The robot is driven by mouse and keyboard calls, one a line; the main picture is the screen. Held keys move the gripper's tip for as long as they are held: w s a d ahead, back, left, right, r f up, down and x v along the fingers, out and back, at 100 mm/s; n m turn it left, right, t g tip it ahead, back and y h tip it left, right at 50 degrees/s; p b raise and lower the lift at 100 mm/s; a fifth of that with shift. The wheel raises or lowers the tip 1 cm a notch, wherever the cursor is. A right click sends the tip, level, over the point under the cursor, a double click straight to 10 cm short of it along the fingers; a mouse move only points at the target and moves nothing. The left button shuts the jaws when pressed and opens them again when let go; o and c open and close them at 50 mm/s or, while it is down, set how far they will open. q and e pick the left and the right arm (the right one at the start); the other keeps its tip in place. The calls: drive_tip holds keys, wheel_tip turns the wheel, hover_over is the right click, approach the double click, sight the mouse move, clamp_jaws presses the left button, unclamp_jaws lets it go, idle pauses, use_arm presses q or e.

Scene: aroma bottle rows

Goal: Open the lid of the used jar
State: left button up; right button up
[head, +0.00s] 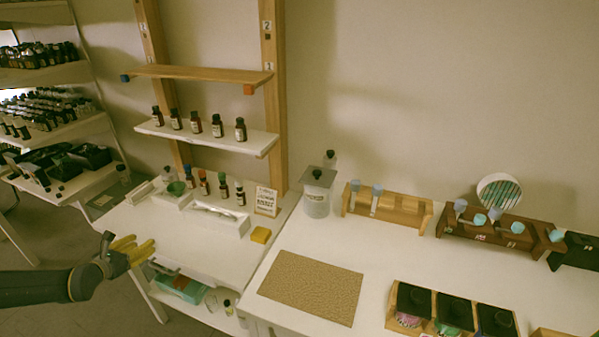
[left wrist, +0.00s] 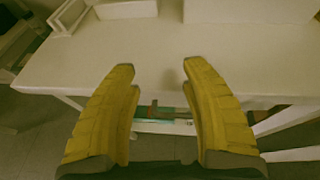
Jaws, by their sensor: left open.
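A grey cylindrical jar (head: 317,199) with a label on its front stands at the back of the right-hand table. Its square lid (head: 318,177) with a dark knob sits on top. I take this to be the used jar; its label is too small to read. My left gripper (head: 148,252) is at the left, by the front edge of the left table, well away from the jar. In the left wrist view its two yellow fingers (left wrist: 158,75) are apart with nothing between them. My right gripper is not in view.
A brown mat (head: 312,287) lies on the right table in front of the jar. A wooden tube rack (head: 387,210) stands right of the jar. A yellow sponge-like block (head: 261,235) and a small sign (head: 267,200) are to its left. A shelf of bottles (head: 208,138) rises behind.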

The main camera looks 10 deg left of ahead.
use_arm(q)
drive_tip(key=w+d+r+m+g+h, duration=0.1)
drive_tip(key=w+d+r, duration=0.25)
drive_tip(key=d, duration=0.25)
drive_tip(key=w+d+r+h, duration=0.2)
drive_tip(key=w+d+r, duration=0.1)
drive_tip(key=w+d, duration=0.25)
drive_tip(key=m+g+h, duration=0.6)
drive_tip(key=m+h, duration=0.1)
drive_tip(key=m, duration=0.2)
approach(316, 172)
drive_tip(key=x, duration=0.9)
drive_tip(key=shift+w+d, duration=0.15)
drive_tip(key=shift+w, duration=0.05)
clamp_jaws()
